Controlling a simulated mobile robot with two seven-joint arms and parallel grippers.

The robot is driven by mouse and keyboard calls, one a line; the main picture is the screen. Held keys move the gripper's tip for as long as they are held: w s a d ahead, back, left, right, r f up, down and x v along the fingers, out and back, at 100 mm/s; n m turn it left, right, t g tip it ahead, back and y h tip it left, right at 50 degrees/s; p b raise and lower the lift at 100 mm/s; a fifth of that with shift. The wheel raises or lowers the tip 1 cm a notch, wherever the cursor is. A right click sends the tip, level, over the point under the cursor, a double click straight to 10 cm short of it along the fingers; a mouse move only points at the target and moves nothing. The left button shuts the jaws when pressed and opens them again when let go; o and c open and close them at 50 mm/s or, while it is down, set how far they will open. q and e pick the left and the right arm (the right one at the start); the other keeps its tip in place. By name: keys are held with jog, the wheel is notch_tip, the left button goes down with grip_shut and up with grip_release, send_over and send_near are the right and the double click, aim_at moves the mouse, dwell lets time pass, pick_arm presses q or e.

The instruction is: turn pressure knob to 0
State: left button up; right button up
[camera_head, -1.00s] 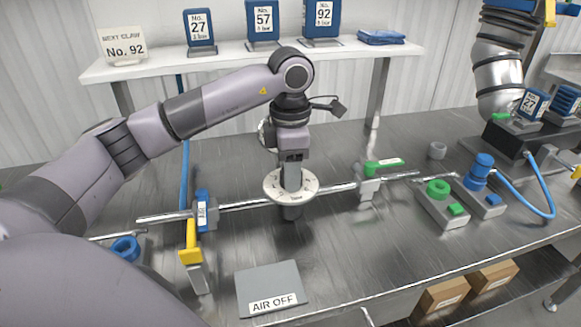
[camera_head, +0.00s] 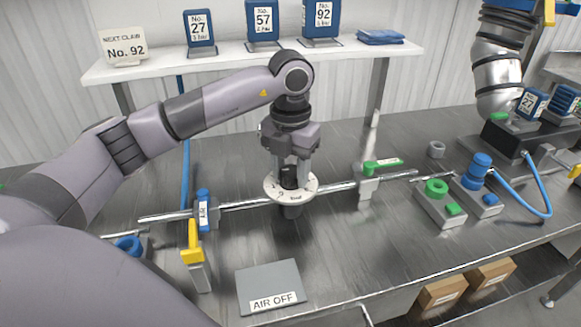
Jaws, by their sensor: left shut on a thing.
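The pressure knob is a black knob (camera_head: 290,180) standing on a round white dial (camera_head: 273,193) with dark marks, set on a horizontal metal pipe (camera_head: 335,187). My left gripper (camera_head: 291,176) comes down from above and is shut on the black knob, one finger on each side. The dial's marks are too small to read fully, and I cannot tell which value the knob points to. My right gripper is not in view.
A blue handle (camera_head: 203,210) and a yellow lever (camera_head: 192,243) stand left of the dial. A green lever (camera_head: 383,165) is on the pipe to the right. A grey "AIR OFF" plate (camera_head: 270,283) lies in front. Green and blue button boxes (camera_head: 440,207) stand further right.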

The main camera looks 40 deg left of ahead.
aim_at(291, 169)
pick_arm(q)
jog(key=n+p, duration=0.1)
jog(key=n, duration=0.4)
jog(key=shift+r+n, duration=0.1)
jog(key=shift+n, duration=0.2)
jog(key=n, duration=0.4)
jog(key=shift+n+p, duration=0.35)
jog(key=shift+n, duration=0.05)
jog(key=o, duration=1)
jog(key=shift+o, duration=0.2)
jog(key=shift+r, duration=3.55)
